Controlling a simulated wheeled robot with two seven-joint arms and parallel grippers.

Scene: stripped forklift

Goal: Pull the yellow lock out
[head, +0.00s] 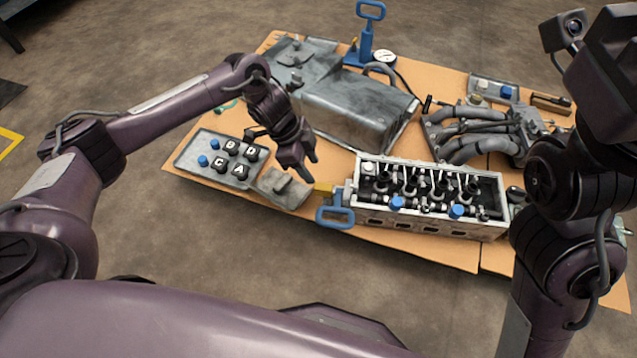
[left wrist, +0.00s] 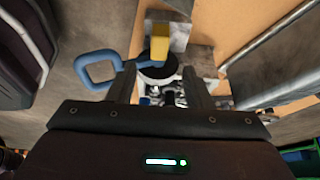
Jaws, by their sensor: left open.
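The yellow lock (head: 324,187) is a small yellow piece at the left end of the engine head (head: 430,228), beside a blue handle (head: 337,216). In the left wrist view the yellow lock (left wrist: 159,42) stands out past my fingertips, near the middle. The blue handle (left wrist: 97,68) shows to its left there. My left gripper (head: 310,170) is open and empty, just above and left of the lock in the head view. In the left wrist view its fingers (left wrist: 158,72) are spread. My right arm stands at the right edge; its fingers are not visible.
A grey tray (head: 178,160) with black lettered knobs and blue caps lies left of my gripper. A grey metal block (head: 281,188) lies below it. A large grey casing (head: 350,100), a manifold (head: 485,130) and a gauge (head: 384,58) are behind, on cardboard.

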